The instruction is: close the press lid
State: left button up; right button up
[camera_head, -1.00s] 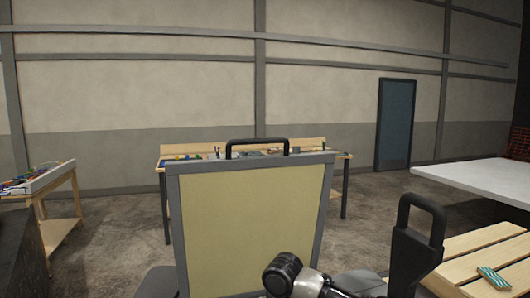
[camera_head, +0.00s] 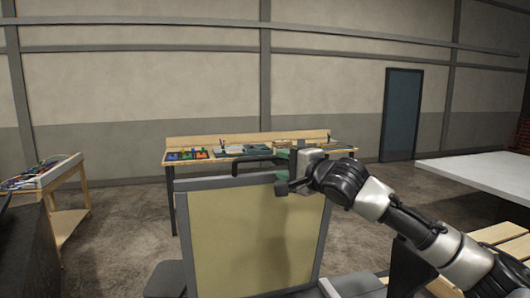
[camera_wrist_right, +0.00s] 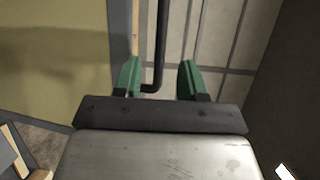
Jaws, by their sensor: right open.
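The press lid (camera_head: 255,235), a tan panel in a grey frame, stands raised and nearly upright in the lower middle of the head view. Its black handle (camera_head: 250,160) sits on the top edge. My right gripper (camera_head: 283,171) is at the right end of this handle, with its arm reaching in from the right. In the right wrist view, the open green fingers (camera_wrist_right: 159,80) stand either side of the black handle bar (camera_wrist_right: 161,45), with gaps visible. The bar looks closer to the left finger. The lid panel (camera_wrist_right: 55,55) fills the left there. My left gripper is out of view.
A workbench (camera_head: 200,160) with small coloured parts stands behind the lid. Another wooden bench (camera_head: 60,190) is at the left. A white tabletop (camera_head: 480,172) and wooden slats (camera_head: 500,233) are at the right. A black upright part (camera_head: 405,268) is partly hidden by my right arm.

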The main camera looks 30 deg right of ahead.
aim_at(267, 159)
jog(key=w+p, duration=0.1)
jog(key=w, duration=0.1)
jog(key=w+p, duration=0.1)
jog(key=w, duration=0.1)
jog(key=w+a+p, duration=0.1)
jog(key=w, duration=0.1)
jog(key=shift+w+r, duration=0.1)
jog(key=shift+r, duration=0.05)
jog(key=shift+w+a+f+p, duration=0.1)
jog(key=shift+w+p, duration=0.1)
jog(key=shift+w, duration=0.15)
jog(key=shift+w+a+f+p, duration=0.1)
jog(key=shift+w+p, duration=0.05)
jog(key=shift+w, duration=0.2)
jog(key=shift+c, duration=0.5)
grip_shut()
